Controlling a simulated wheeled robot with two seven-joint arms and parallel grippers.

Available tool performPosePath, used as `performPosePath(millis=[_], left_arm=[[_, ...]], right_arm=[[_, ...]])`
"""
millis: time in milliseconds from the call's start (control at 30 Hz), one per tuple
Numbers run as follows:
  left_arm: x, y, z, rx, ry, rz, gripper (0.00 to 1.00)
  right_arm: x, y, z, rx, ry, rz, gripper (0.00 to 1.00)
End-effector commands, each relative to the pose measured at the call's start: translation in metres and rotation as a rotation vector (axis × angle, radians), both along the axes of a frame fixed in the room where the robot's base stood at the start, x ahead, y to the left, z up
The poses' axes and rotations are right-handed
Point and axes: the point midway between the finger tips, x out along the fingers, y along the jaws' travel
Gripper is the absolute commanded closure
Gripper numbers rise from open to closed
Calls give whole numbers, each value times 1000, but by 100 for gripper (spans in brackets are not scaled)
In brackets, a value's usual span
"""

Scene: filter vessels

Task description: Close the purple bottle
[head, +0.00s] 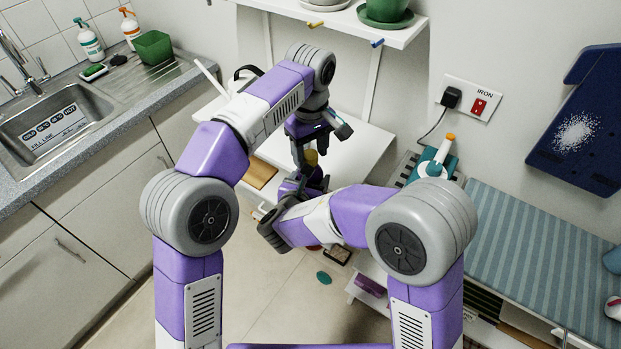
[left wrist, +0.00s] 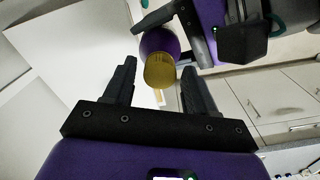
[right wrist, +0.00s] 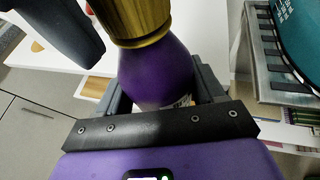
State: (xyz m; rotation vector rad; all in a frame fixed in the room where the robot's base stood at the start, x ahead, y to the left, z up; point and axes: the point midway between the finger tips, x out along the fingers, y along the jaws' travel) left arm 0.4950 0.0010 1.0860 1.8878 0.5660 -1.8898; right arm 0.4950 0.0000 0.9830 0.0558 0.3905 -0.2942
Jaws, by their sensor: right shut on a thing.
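The purple bottle (right wrist: 155,75) is held between the fingers of my right gripper (right wrist: 160,95), with part of a pale label showing low on it. A gold cap (right wrist: 132,18) sits at the bottle's mouth; whether it is screwed tight cannot be told. The cap also shows in the head view (head: 311,158) and in the left wrist view (left wrist: 160,71), with the purple bottle (left wrist: 158,43) behind it. My left gripper (left wrist: 158,72) is open, its fingers on either side of the cap with visible gaps. In the head view my left gripper (head: 306,148) is above the cap.
A white table (head: 350,150) lies behind the grippers, under a wall shelf (head: 340,22). A sink counter (head: 110,95) is at the left. A green oval piece (head: 323,278) lies on the floor.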

Motion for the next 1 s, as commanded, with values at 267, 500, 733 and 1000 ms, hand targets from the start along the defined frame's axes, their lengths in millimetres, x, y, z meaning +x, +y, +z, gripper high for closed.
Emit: performPosePath(millis=[267, 500, 733, 1000], left_arm=[[0, 0, 0, 0, 0, 0, 87], [0, 0, 0, 0, 0, -46, 100], [0, 0, 0, -1, 0, -419, 100], [0, 0, 0, -1, -1, -944, 100]], right_arm=[[0, 0, 1, 0, -2, 0, 100], [0, 0, 1, 0, -2, 0, 100], [0, 0, 1, 0, -2, 0, 100], [0, 0, 1, 1, -1, 0, 100]])
